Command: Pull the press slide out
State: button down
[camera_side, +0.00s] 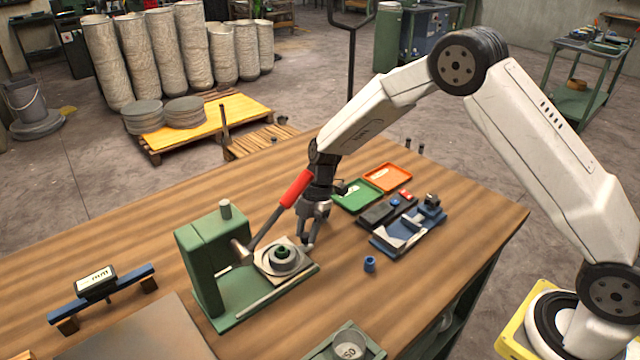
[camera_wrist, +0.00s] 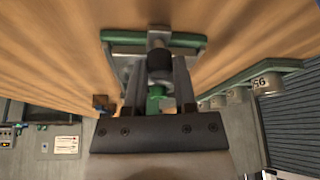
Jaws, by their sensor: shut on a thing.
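The green press (camera_side: 205,262) stands on the wooden table, with its lever and red handle (camera_side: 297,188) slanting up to the right. The press slide (camera_side: 293,264) is a light plate on the green base, with a round grey die (camera_side: 280,258) and a green centre on top. My gripper (camera_side: 309,236) points down at the slide's right end, its fingertips low beside the plate. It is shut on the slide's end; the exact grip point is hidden. In the wrist view my gripper's fingers (camera_wrist: 157,70) flank a dark cylinder and a green piece.
A blue fixture (camera_side: 408,235), a small blue cup (camera_side: 370,264) and green and orange trays (camera_side: 357,195) lie to the right. A metal cup (camera_side: 350,345) stands at the front edge. A blue bar stand (camera_side: 100,294) is at left. Table between press and blue cup is clear.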

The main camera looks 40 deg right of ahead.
jog(key=shift+d, duration=0.1)
jog(key=shift+c, duration=2.1)
grip_release()
jog(key=shift+r, duration=0.15)
jog(key=v, duration=0.7)
jog(key=shift+r, duration=0.3)
jog(key=shift+d, duration=0.2)
